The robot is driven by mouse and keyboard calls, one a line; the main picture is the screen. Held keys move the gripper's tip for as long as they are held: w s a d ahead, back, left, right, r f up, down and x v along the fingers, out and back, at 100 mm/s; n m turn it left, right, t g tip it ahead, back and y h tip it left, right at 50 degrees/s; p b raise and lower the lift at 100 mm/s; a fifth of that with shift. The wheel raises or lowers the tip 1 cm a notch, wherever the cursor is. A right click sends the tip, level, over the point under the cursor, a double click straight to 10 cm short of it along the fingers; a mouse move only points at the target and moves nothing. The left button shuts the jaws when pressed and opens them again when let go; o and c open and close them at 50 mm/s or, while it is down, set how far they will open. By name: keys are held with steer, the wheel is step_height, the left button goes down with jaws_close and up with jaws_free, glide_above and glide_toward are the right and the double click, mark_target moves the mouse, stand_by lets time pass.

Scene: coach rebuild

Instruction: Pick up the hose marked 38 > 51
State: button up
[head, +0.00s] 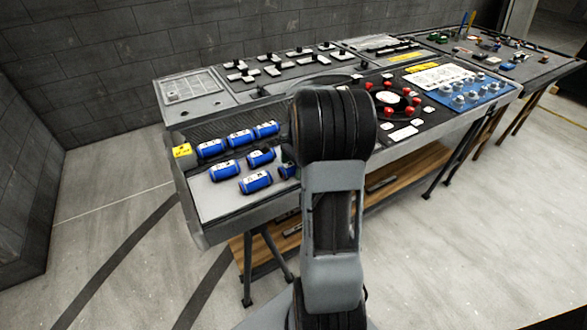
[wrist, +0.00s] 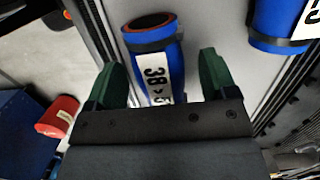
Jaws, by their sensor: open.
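The blue hose (wrist: 176,64) shows in the wrist view with a white label reading "38 >" and a partly hidden figure after it. It has a dark band near its far end and a reddish-brown inside. My gripper (wrist: 160,66) is open, one green finger on each side of the hose, with a gap visible on both sides. The hose's near end is hidden behind the gripper body. In the head view a blue hose (head: 288,171) beside the gripper is mostly hidden by my arm.
Another blue hose (wrist: 280,22) lies to the right in the wrist view. Several labelled blue hoses, one of them here (head: 256,182), lie on the bench's left part. A yellow tag (head: 181,151) sits at its left edge. A red object (wrist: 57,116) shows lower left.

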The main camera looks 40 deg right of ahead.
steer(key=shift+f, duration=0.35)
steer(key=c, duration=1)
